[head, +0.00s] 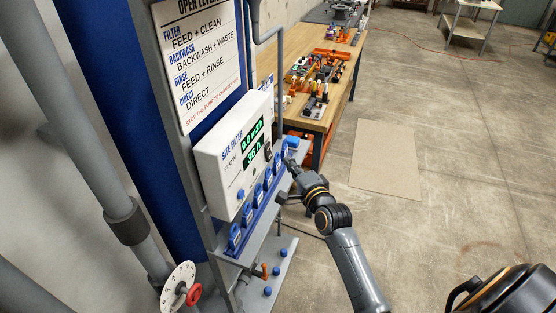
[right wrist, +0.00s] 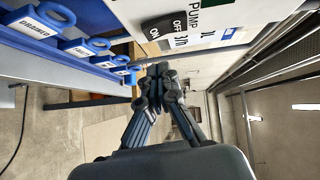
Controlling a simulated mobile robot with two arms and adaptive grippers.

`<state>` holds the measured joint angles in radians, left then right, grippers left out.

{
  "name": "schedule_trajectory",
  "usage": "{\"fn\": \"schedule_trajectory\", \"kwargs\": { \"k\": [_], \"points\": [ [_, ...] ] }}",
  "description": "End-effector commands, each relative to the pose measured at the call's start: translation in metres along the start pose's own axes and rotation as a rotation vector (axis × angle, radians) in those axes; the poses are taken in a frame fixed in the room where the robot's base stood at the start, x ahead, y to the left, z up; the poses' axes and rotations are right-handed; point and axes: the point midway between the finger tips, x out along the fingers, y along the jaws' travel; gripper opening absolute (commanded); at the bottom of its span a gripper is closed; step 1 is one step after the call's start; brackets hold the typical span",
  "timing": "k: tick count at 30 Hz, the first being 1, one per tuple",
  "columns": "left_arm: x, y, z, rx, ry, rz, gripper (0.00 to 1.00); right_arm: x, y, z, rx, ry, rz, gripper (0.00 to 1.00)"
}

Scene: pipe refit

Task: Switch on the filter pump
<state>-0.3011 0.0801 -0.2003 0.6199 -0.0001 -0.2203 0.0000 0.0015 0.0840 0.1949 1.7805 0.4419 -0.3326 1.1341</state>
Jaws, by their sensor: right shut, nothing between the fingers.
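The white filter control box (head: 212,160) hangs on the frame at left, with a green display whose flow line appears to read 0.0. The black pump switch (head: 268,150) is at its right end. In the right wrist view the switch (right wrist: 165,27) shows ON and OFF labels beside the word PUMP; I cannot tell which way it is set. My right gripper (head: 289,166) is shut and empty, just right of and below the switch. In the right wrist view its fingertips (right wrist: 162,72) are together, apart from the switch in the picture. My left gripper is not in view.
A row of blue tags with rings (head: 258,193) runs along a blue rail below the box. A sign (head: 200,62) hangs above. A workbench (head: 344,72) with tools stands behind.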

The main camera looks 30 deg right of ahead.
Motion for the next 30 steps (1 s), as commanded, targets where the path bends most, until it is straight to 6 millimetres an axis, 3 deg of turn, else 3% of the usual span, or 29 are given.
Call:
{"fn": "schedule_trajectory", "kwargs": {
  "k": [7,20,26,30],
  "points": [
    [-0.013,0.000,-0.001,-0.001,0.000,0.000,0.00,0.021,-0.001,0.024,0.002,-0.001,0.001,0.00],
    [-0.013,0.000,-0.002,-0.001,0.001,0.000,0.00,0.025,0.001,0.028,0.001,0.000,0.000,0.00],
    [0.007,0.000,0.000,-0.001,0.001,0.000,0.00,0.030,0.008,0.034,0.047,-0.002,-0.045,0.00],
    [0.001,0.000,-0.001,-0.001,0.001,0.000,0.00,0.030,0.002,0.033,0.045,-0.002,-0.044,0.00]
  ]
}}
